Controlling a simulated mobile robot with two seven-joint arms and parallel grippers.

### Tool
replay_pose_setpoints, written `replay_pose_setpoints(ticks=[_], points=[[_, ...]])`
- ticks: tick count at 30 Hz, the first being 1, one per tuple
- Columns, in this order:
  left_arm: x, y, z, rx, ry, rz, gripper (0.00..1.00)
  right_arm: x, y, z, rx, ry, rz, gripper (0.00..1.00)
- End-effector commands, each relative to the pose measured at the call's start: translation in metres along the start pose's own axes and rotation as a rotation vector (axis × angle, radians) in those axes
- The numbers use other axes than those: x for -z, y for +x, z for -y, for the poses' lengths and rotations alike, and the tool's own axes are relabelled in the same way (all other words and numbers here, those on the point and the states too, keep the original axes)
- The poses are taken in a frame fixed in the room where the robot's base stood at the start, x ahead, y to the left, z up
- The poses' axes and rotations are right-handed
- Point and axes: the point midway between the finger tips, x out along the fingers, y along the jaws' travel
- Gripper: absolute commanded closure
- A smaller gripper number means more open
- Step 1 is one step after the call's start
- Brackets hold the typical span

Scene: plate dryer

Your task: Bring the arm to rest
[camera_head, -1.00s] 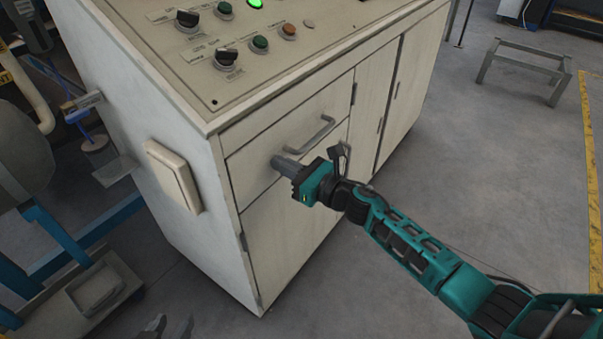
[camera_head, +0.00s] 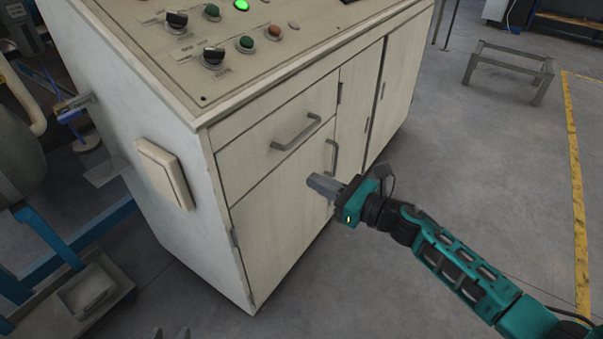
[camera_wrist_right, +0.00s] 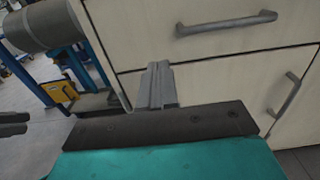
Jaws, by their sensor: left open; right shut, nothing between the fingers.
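My right arm (camera_head: 460,262) reaches in from the lower right in the head view. Its gripper (camera_head: 318,184) is shut and empty, in front of the cabinet's lower door, below the drawer handle (camera_head: 297,132). The shut fingers (camera_wrist_right: 158,84) also show in the right wrist view, with the drawer handle (camera_wrist_right: 227,22) above and to the right of them. Only the fingertips of my left gripper (camera_head: 171,333) show at the bottom edge of the head view. They are apart, with nothing seen between them.
The control cabinet (camera_head: 185,75) fills the middle, with its drawer and doors shut. Knobs and buttons (camera_head: 213,55) sit on its top. A blue-framed machine (camera_head: 75,245) stands at the left. A low metal frame (camera_head: 510,62) stands far right. The floor (camera_head: 490,150) right of the cabinet is clear.

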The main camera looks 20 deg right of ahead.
Motion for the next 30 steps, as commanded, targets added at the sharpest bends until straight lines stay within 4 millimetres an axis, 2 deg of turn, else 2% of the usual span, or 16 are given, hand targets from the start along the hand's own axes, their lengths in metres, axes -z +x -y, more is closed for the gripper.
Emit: replay_pose_setpoints(ticks=[3,10,14,17,23,30], points=[[0.001,0.001,0.001,0.002,0.001,-0.003,0.57,0.0,-0.01,0.0,0.0,-0.001,-0.001,1.0],[0.005,0.003,0.003,0.004,0.005,-0.01,0.57,0.0,-0.013,-0.001,0.005,0.022,0.002,1.0],[0.004,0.002,0.004,0.004,0.01,-0.008,0.57,0.003,-0.016,-0.01,0.056,0.233,0.025,1.0],[0.003,0.002,0.004,0.004,0.012,-0.007,0.57,0.009,-0.023,-0.02,0.139,0.567,0.061,1.0],[0.002,0.002,0.004,0.004,0.014,-0.004,0.57,0.034,-0.048,-0.046,0.348,1.412,0.175,1.0],[-0.001,0.001,0.004,0.003,0.013,0.002,0.57,0.075,-0.089,-0.097,0.641,2.413,0.381,1.0]])
